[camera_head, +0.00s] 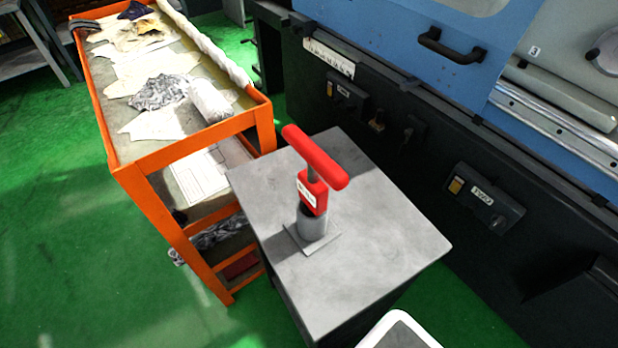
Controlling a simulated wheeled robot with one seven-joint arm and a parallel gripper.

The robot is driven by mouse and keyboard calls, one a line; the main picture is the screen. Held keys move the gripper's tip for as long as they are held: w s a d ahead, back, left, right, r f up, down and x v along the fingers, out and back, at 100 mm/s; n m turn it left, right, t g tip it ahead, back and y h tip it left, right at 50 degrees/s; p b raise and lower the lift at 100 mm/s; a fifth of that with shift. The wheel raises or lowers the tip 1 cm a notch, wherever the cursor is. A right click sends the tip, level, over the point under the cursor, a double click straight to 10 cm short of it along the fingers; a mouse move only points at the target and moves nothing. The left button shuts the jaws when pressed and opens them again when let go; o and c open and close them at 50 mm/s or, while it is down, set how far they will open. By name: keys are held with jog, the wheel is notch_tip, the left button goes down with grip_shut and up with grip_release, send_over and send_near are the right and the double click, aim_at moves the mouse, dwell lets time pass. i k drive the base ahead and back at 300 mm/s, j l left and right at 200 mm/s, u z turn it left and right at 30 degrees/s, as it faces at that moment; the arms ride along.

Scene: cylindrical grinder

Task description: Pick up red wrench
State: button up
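The red wrench (318,162) is T-shaped, with a thick red crossbar on top, a short grey stem and a red block with a white label. It stands upright in a grey cylindrical holder (313,227) with a flat square base. The holder rests on the grey top of a small cabinet (375,250). The wrench's lower end is hidden inside the holder. My gripper is not in view, and nothing touches the wrench.
An orange cart (190,145) with rags and paper on top stands at the left, close to the cabinet. The blue and black grinder (455,110) fills the right, with a black handle (450,48) on its door. Green floor (50,200) is open at lower left.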

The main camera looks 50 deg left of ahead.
aim_at(314, 192)
jog(key=l+u, duration=0.2)
jog(key=u, duration=0.15)
jog(key=l+u, duration=0.35)
jog(key=j+u, duration=0.15)
jog(key=u, duration=0.2)
jog(key=i+j+u, duration=0.1)
jog(key=u, duration=0.3)
jog(key=i+j+u, duration=0.1)
jog(key=u, duration=0.25)
jog(key=l+z, duration=0.1)
jog(key=l, duration=0.35)
